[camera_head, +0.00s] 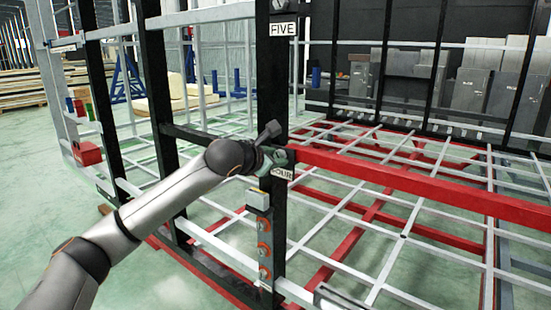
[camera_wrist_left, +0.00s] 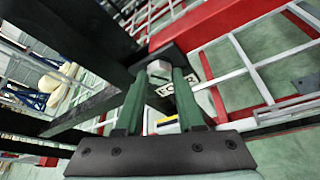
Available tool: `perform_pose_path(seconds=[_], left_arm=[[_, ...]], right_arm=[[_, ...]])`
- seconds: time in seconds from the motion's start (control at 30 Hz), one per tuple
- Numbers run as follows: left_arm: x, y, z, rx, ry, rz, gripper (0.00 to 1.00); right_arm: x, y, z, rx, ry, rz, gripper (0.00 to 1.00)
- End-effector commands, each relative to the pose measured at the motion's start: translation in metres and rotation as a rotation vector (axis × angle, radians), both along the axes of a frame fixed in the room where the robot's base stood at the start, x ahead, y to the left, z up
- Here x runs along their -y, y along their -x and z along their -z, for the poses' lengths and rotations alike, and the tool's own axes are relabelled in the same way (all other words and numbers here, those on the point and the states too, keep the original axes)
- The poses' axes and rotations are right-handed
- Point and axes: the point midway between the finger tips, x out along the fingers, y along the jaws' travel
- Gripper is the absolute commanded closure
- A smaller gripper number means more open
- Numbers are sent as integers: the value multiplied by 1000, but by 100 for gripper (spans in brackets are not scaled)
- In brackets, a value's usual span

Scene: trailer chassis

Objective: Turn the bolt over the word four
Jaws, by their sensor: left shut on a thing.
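My left gripper (camera_head: 277,158) reaches the black upright post (camera_head: 272,90) at the height of the red beam, just above the white label with the word FOUR (camera_head: 282,173). The label is partly covered in the head view. In the left wrist view, the two green fingers of my left gripper (camera_wrist_left: 160,85) are shut on a grey bolt head (camera_wrist_left: 158,68) at the post. The label also shows there, tilted, beside the right finger (camera_wrist_left: 166,90). In the head view the bolt is hidden by the gripper. My right gripper is not in view.
A label FIVE (camera_head: 283,29) sits higher on the same post. Several orange-red round parts (camera_head: 264,250) line the post below. A red beam (camera_head: 420,185) runs right from the post. A grey lattice fills the frame, and green floor (camera_head: 30,170) lies open at left.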

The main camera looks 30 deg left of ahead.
Motion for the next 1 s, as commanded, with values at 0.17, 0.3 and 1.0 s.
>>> perform_pose_path(seconds=[0.17, 0.3, 1.0], left_arm=[[1, 1, 5, -14, 2, 2, 51], [1, 0, 4, -10, 2, 1, 35], [7, 55, -16, -2, -2, 0, 32]], right_arm=[[1, -2, -1, 5, 1, 1, 26], [1, -2, -1, 5, 1, 2, 26], [-1, -1, 13, -5, 1, -4, 26]])
